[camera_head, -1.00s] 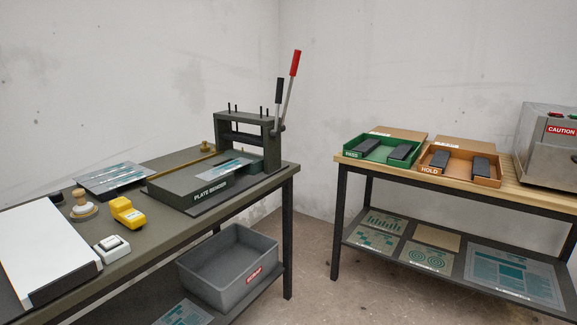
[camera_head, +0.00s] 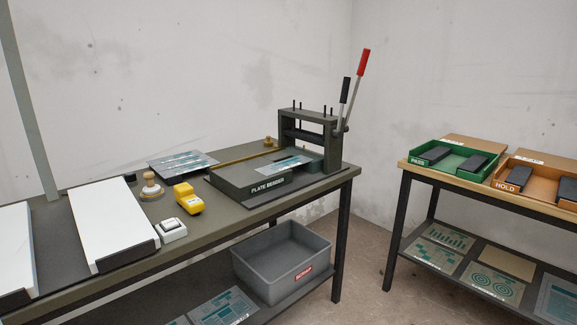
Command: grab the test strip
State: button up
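A thin silver strip with teal print (camera_head: 284,165) lies on the bed of the plate bender (camera_head: 268,189), in front of its upright frame. A flat sheet with several teal-and-silver strip-like bands (camera_head: 183,164) lies on the dark table to its left. I cannot tell for sure which of these is the test strip. My gripper is not in view.
The dark table (camera_head: 228,213) also holds a yellow device (camera_head: 188,199), a small white box (camera_head: 171,230), a wooden-handled stamp (camera_head: 151,186) and white slanted panels (camera_head: 112,220). A grey bin (camera_head: 283,262) sits below. Green (camera_head: 455,160) and orange (camera_head: 535,182) trays stand on the right table.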

aim_at(275, 168)
jog(key=i+j+z, duration=0.3)
jog(key=i, duration=0.45)
jog(key=i+j+z, duration=0.35)
jog(key=i, duration=0.4)
jog(key=i+j+z, duration=0.3)
jog(key=i+j, duration=0.3)
jog(key=i, duration=0.1)
